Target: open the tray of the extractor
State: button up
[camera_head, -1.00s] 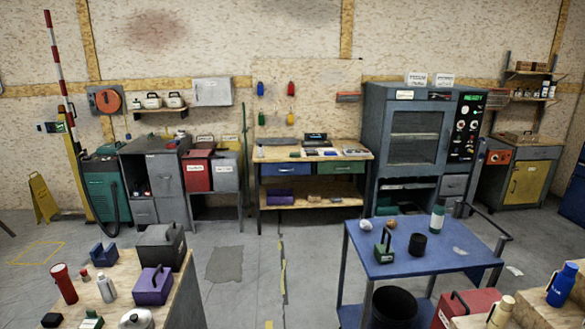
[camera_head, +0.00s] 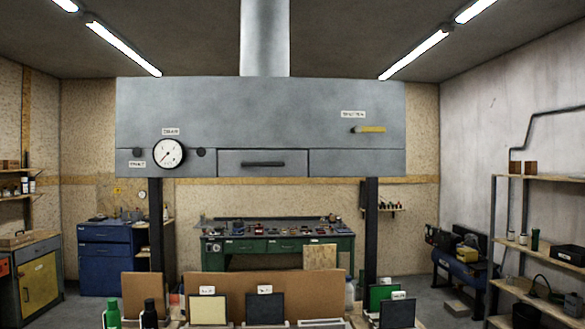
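The extractor (camera_head: 220,110) is a large grey metal hood in the upper middle of the head view, with a round duct (camera_head: 264,38) rising from its top to the ceiling. A rectangular front panel that looks like its tray (camera_head: 290,171) sits in the middle of the lower edge. It has a dark horizontal handle (camera_head: 263,164) and looks flush with the hood, so shut. A dial gauge (camera_head: 168,153) and dark knobs are to its left. A yellow lever (camera_head: 370,129) is at the upper right. My gripper is not in view.
Two dark posts (camera_head: 370,230) stand under the hood. Below, a brown board (camera_head: 268,283), small labelled panels and bottles (camera_head: 149,312) stand in front. A green workbench (camera_head: 335,246) is behind. Shelves (camera_head: 535,242) line the right wall, and a blue cabinet (camera_head: 104,255) is left.

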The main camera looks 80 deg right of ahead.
aim_at(232, 163)
jog(key=z, duration=2.25)
jog(key=k+j+z, duration=0.15)
jog(key=i+j, duration=0.05)
